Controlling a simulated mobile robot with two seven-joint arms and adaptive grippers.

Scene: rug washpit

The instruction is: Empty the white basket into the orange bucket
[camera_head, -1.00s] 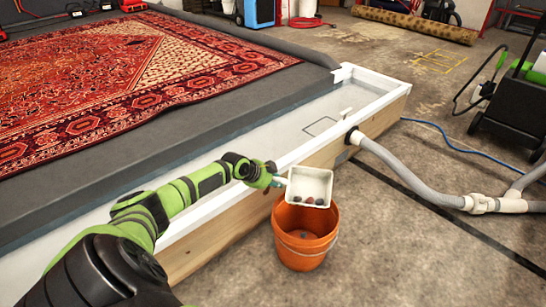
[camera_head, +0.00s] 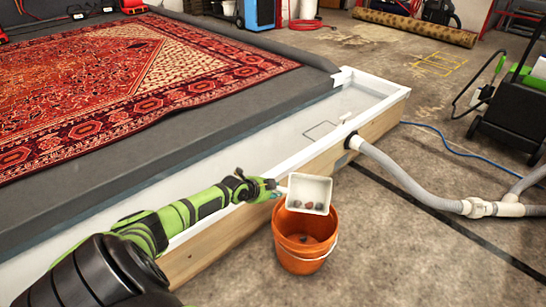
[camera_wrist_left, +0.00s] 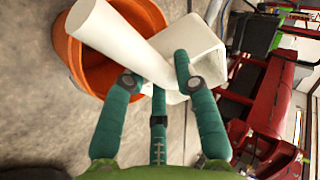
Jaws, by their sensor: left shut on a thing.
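The white basket (camera_head: 313,186) is held tilted above the orange bucket (camera_head: 304,255), with its open side facing my head camera. A few small dark and reddish lumps (camera_head: 307,205) lie near its lower edge. My left gripper (camera_head: 281,189) is shut on the basket's handle, at its left side. In the left wrist view the green fingers (camera_wrist_left: 157,82) close around the white handle (camera_wrist_left: 112,32), with the bucket (camera_wrist_left: 68,48) behind. Something dark lies inside the bucket; what it is cannot be told. My right gripper is not in view.
The bucket stands on the concrete floor beside the wooden side (camera_head: 230,240) of the white-rimmed washpit. A grey hose (camera_head: 400,185) leaves the pit to the right. A red patterned rug (camera_head: 120,85) lies on the grey platform. Floor right of the bucket is clear.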

